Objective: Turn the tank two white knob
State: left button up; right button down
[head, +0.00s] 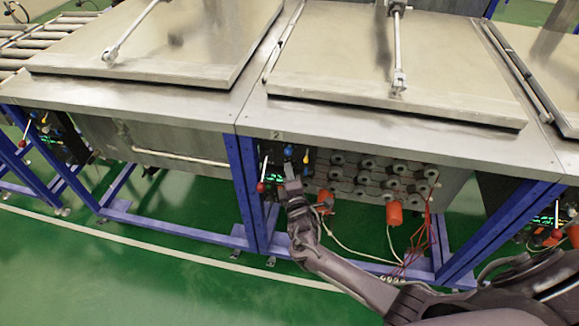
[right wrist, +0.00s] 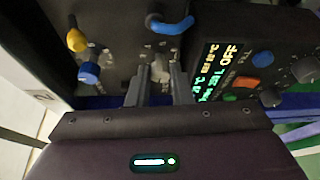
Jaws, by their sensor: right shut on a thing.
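The tank two control panel (head: 270,165) is under the tank marked "2" (head: 276,134), just right of a blue frame leg. My right gripper (head: 291,184) reaches up to this panel from the lower right. In the right wrist view, its two fingers (right wrist: 157,88) are shut on the pale white-grey knob (right wrist: 159,67), one on each side. The fingers hide part of the knob, and its exact angle is hard to read. My left gripper is not in view.
A blue handle (right wrist: 170,24), a yellow knob (right wrist: 76,40) and a blue knob (right wrist: 88,72) are close around the fingers. A display box (right wrist: 222,70) reading OFF sits right of them. The tank lid (head: 400,60) is down. Orange cylinders (head: 394,213) and loose cables hang right of the panel.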

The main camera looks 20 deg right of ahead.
jog(key=n+g+p, duration=0.1)
jog(key=n+p, duration=0.2)
jog(key=shift+a+r, duration=0.1)
dwell(0.4)
jog(key=c, duration=1.3)
grip_release()
jog(key=v, duration=0.7)
jog(key=shift+s+r+p, duration=0.15)
jog(key=shift+s+p, duration=0.15)
jog(key=shift+s, duration=0.05)
jog(key=shift+a+g, duration=0.1)
jog(key=shift+g, duration=0.2)
